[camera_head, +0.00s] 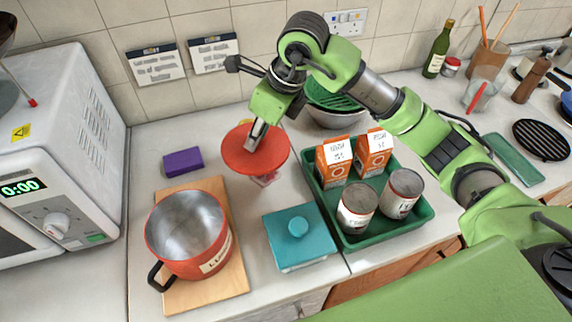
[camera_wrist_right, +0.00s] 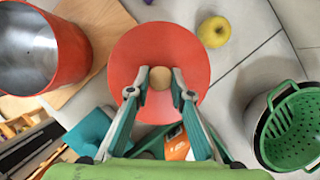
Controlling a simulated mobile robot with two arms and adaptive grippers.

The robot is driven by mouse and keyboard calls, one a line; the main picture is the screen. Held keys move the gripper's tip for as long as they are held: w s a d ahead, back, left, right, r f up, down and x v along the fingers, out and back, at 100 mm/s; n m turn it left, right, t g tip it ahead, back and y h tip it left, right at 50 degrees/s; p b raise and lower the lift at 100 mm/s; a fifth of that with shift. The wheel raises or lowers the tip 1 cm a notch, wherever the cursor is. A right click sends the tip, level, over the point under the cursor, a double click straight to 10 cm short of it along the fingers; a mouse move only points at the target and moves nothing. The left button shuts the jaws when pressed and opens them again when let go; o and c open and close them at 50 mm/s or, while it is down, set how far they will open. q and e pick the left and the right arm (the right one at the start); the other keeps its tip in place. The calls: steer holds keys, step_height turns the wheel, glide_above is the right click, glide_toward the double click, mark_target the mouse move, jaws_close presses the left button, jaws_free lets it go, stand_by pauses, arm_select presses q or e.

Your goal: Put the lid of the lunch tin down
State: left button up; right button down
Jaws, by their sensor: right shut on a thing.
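My right gripper (camera_head: 256,136) is shut on the round knob of a flat red lid (camera_head: 238,158) and holds it above the counter, behind the red pot. In the wrist view the gripper (camera_wrist_right: 160,92) pinches the tan knob (camera_wrist_right: 160,76) at the middle of the red lid (camera_wrist_right: 160,45). A teal square tin (camera_head: 305,265), perhaps the lunch tin, stands at the front centre. Its teal lid (camera_head: 283,233), with a round knob, sits on it; no gripper touches that lid. My left gripper is not in view.
The open red pot (camera_head: 212,262) stands on a wooden board (camera_head: 238,277). A green tray (camera_head: 427,213) holds cartons and cans. A purple block (camera_head: 183,161) lies near the wall. A yellow apple (camera_wrist_right: 213,31) and a green colander (camera_wrist_right: 297,127) are near the red lid. Counter left of the board is clear.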

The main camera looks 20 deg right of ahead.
mark_target(265, 152)
steer(key=shift+w+d+f, duration=0.25)
steer(key=shift+d+f, duration=0.2)
steer(key=shift+w+d+f, duration=0.2)
steer(key=shift+d+f, duration=0.2)
steer(key=shift+f, duration=0.05)
step_height(265, 152, down, 5)
steer(key=shift+s+a+p, duration=0.1)
steer(key=shift+p, duration=0.85)
step_height(265, 152, down, 4)
steer(key=shift+f+p, duration=0.1)
steer(key=shift+p, duration=0.5)
steer(key=shift+f, duration=0.1)
steer(key=c, duration=2.2)
jaws_free()
steer(key=shift+f+b, duration=0.1)
steer(key=shift+b, duration=0.2)
steer(key=o, duration=0.4)
